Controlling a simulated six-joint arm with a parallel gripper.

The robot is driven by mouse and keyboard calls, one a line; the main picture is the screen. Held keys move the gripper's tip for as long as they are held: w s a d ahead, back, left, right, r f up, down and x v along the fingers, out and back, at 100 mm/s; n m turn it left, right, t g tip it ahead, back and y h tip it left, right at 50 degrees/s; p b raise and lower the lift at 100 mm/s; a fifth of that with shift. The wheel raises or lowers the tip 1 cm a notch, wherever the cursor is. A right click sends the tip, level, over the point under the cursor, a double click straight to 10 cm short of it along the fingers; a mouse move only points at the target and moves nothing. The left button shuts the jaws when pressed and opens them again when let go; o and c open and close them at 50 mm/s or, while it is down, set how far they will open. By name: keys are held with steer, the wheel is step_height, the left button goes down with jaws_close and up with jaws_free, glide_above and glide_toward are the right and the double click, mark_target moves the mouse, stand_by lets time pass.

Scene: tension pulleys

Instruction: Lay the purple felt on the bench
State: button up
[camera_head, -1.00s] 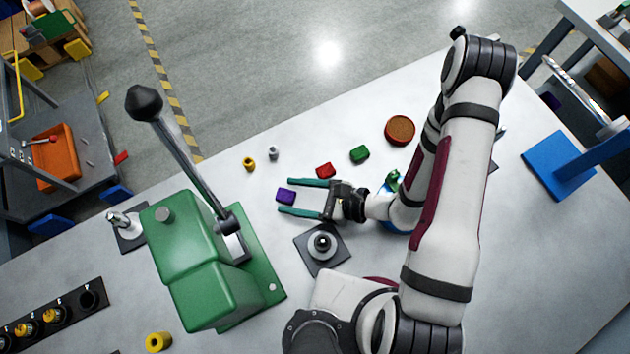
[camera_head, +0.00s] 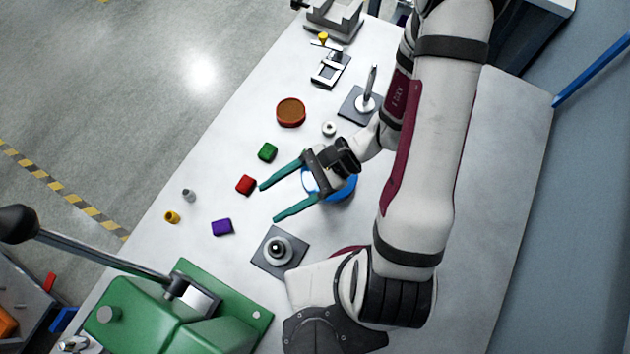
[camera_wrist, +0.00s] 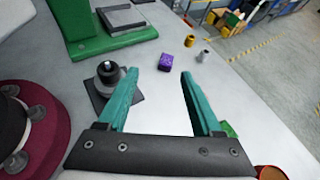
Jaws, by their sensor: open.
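The purple felt (camera_head: 222,227) is a small block-like piece lying on the light grey bench (camera_head: 468,235), left of my gripper in the head view. It also shows in the wrist view (camera_wrist: 164,68), beyond and between my fingertips. My gripper (camera_head: 269,203) has two long teal fingers spread wide apart with nothing between them. In the wrist view the fingers (camera_wrist: 158,78) point towards the purple felt, with a clear gap to it. The felt stands apart from its neighbours.
A red piece (camera_head: 245,185) and a green piece (camera_head: 267,152) lie near my fingers. A grey post on a dark plate (camera_head: 277,251) stands close below. The green press (camera_head: 170,320) is at lower left. Small yellow (camera_head: 172,217) and grey (camera_head: 188,195) cylinders stand left of the felt.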

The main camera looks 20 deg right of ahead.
steer(key=s+d+r+n+h, duration=0.3)
steer(key=r+n+h, duration=0.2)
steer(key=r, duration=0.1)
steer(key=s+d+r+n+t+h, duration=0.1)
steer(key=s+d+r+n+h, duration=0.2)
steer(key=r+h, duration=0.3)
steer(key=shift+s+d+r+n, duration=0.2)
steer(key=shift+s+r+n, duration=0.15)
steer(key=shift+r+n, duration=0.5)
